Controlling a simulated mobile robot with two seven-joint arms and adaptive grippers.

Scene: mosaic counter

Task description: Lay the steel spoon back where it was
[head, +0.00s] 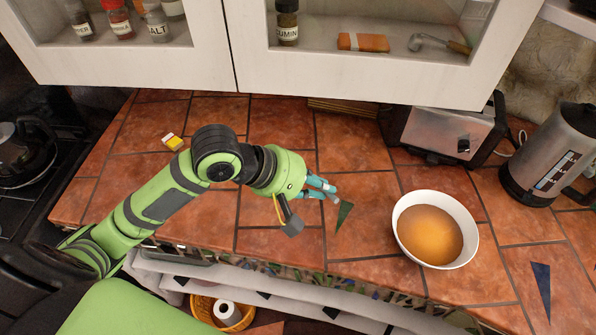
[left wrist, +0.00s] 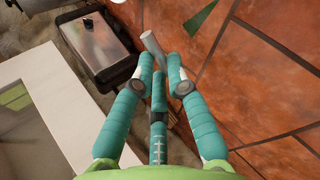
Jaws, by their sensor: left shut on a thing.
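My left gripper (head: 318,186) is above the middle of the tiled counter, left of the white bowl. In the left wrist view my teal fingers (left wrist: 160,82) are shut on a grey, rod-like thing, which I take to be the steel spoon (left wrist: 152,42). Its grey end (head: 333,198) shows just past the fingertips in the head view. The rest of the spoon is hidden by the fingers, and I cannot make out its bowl end. It looks held above the counter, though the exact height is unclear. My right gripper is not in view.
A white bowl (head: 401,228) of orange-brown liquid stands right of the gripper. A toaster (head: 440,130) and a kettle (head: 553,150) stand behind it. A yellow-and-white block (head: 173,142) lies at the back left. Cabinets (head: 345,75) overhang the back. Counter tiles near the gripper are mostly clear.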

